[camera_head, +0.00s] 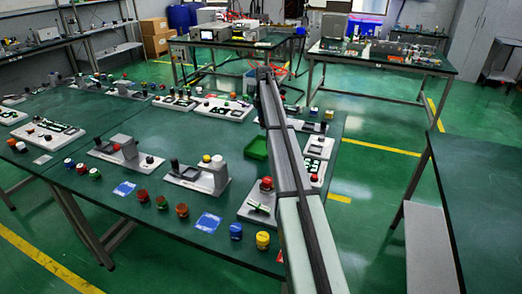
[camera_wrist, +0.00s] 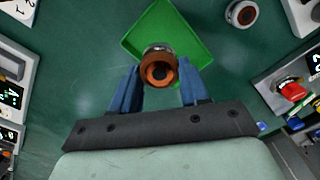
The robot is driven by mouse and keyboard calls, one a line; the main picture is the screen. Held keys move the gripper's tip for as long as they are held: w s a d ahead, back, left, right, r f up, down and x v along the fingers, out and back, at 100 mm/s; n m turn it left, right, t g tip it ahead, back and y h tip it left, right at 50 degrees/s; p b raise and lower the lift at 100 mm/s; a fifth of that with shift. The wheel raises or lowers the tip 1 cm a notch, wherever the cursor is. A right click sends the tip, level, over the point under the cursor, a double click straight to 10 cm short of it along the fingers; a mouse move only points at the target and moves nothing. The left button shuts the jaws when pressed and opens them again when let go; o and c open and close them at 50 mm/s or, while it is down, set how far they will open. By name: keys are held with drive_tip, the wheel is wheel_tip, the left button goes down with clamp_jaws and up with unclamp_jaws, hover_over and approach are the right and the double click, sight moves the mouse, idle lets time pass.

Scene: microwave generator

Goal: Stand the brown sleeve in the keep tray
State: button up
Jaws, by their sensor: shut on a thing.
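In the wrist view the brown sleeve (camera_wrist: 160,68) is a short ring with a dark hole, held between the blue fingers of my gripper (camera_wrist: 163,82). A grey metallic rim shows at its far side. The green tray (camera_wrist: 137,38) lies beyond and beneath the sleeve, which overlaps the tray's near edge in the picture. I cannot tell the height between them. In the head view the green tray (camera_head: 257,147) lies on the bench just left of my arm. My gripper and the held sleeve cannot be made out there.
Fixtures flank the tray: a grey-and-white one (camera_head: 207,175) to the left and one with a red knob (camera_wrist: 291,89) to the right. A round metallic part (camera_wrist: 242,13) lies near the tray's far right corner. Brown and orange caps (camera_head: 162,202) stand near the bench's front.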

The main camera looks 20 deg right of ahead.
drive_tip(key=shift+w+d+m, duration=0.1)
drive_tip(key=shift+w+m, duration=0.25)
drive_tip(key=shift+m, duration=0.55)
drive_tip(key=shift+f, duration=0.15)
hover_over(264, 145)
drive_tip(key=shift+m, duration=0.3)
drive_tip(key=shift+w+f, duration=0.1)
drive_tip(key=shift+f, duration=4.7)
drive_tip(key=shift+f, duration=0.15)
drive_tip(key=o, duration=0.8)
wheel_tip(264, 145, up, 12)
drive_tip(key=shift+r, duration=0.15)
drive_tip(key=shift+o, duration=0.3)
